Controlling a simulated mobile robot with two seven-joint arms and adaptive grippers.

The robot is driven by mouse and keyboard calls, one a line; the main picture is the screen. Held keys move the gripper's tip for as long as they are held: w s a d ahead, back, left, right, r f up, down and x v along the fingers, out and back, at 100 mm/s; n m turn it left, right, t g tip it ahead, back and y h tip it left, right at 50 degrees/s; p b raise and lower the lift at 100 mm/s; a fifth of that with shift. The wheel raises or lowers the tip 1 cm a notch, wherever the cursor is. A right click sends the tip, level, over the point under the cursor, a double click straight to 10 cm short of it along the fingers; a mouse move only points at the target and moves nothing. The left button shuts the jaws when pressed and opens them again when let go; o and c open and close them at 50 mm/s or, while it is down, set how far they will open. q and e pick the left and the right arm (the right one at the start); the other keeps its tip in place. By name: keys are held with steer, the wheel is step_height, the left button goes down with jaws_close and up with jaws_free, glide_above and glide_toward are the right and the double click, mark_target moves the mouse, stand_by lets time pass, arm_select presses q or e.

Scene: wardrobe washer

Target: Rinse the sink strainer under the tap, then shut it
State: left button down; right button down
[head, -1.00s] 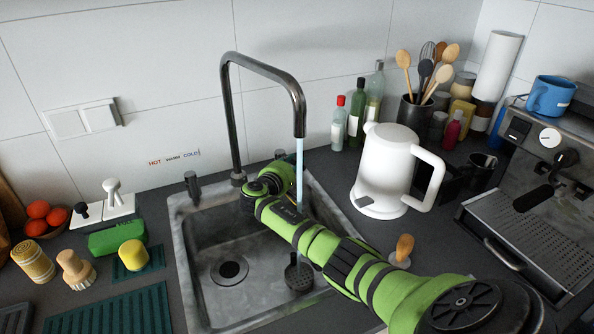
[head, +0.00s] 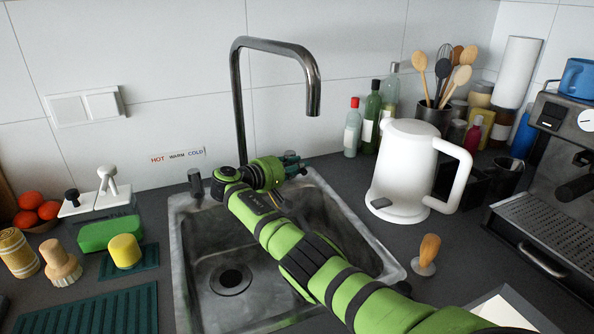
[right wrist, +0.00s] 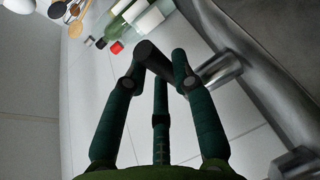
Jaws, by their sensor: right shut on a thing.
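The dark metal tap (head: 313,98) arches over the grey sink (head: 215,232), and no water shows at its spout. My right gripper (head: 294,163) is behind the sink, to the right of the tap's upright pipe. In the right wrist view its green fingers (right wrist: 158,78) are shut around a dark, round-ended part (right wrist: 151,57), which looks like the tap's lever. The strainer is not visible now; my right arm covers the right part of the sink. The round drain (head: 231,280) shows on the sink floor. My left gripper is out of view.
A white kettle (head: 402,172) stands right of the sink, with bottles (head: 370,118) behind it. A wooden-handled tool (head: 427,254) stands at the sink's right edge. A short dark post (head: 196,184) stands at the sink's back left.

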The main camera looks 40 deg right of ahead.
steer(key=c, duration=1)
jaws_free()
steer(key=a+r, duration=0.2)
steer(key=a, duration=0.9)
steer(key=shift+s+a, duration=0.4)
steer(key=shift+s, duration=0.05)
